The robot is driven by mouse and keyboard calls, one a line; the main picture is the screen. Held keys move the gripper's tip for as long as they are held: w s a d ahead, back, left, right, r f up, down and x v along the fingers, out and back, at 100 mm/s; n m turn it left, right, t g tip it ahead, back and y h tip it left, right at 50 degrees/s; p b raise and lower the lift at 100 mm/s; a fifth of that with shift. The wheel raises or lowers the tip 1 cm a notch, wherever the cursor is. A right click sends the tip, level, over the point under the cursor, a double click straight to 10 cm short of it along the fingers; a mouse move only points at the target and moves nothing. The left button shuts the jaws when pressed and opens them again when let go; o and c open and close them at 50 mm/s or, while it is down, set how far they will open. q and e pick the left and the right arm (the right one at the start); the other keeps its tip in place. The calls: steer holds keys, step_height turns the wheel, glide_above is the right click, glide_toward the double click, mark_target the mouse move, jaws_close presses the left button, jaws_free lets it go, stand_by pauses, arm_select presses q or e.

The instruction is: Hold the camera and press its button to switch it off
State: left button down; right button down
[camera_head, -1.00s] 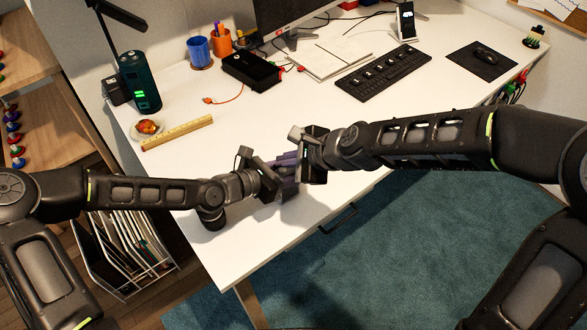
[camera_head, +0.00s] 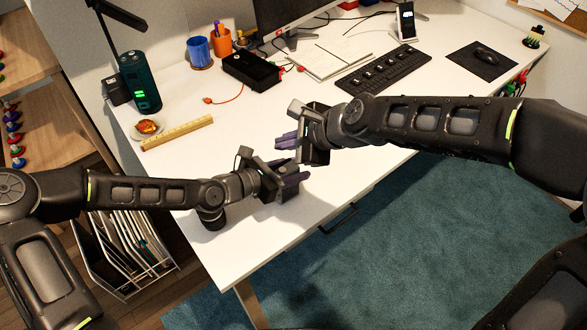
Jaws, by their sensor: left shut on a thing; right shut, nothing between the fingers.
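My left gripper (camera_head: 299,178) is low over the front part of the white desk, with its purple fingers pointing right. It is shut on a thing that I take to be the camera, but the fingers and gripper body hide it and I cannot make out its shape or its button. My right gripper (camera_head: 281,142) is shut and empty. Its purple fingers point left, just above and behind the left gripper in the picture, and a small gap seems to lie between the two.
The white desk (camera_head: 245,230) is clear in front of the grippers. A drawer handle (camera_head: 340,218) is on the front edge.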

arm_select(q)
steer(key=c, duration=0.8)
jaws_free()
steer(key=shift+o, duration=0.2)
steer(key=v, duration=1.2)
steer(key=shift+s+f, duration=0.1)
steer(key=shift+f, duration=0.05)
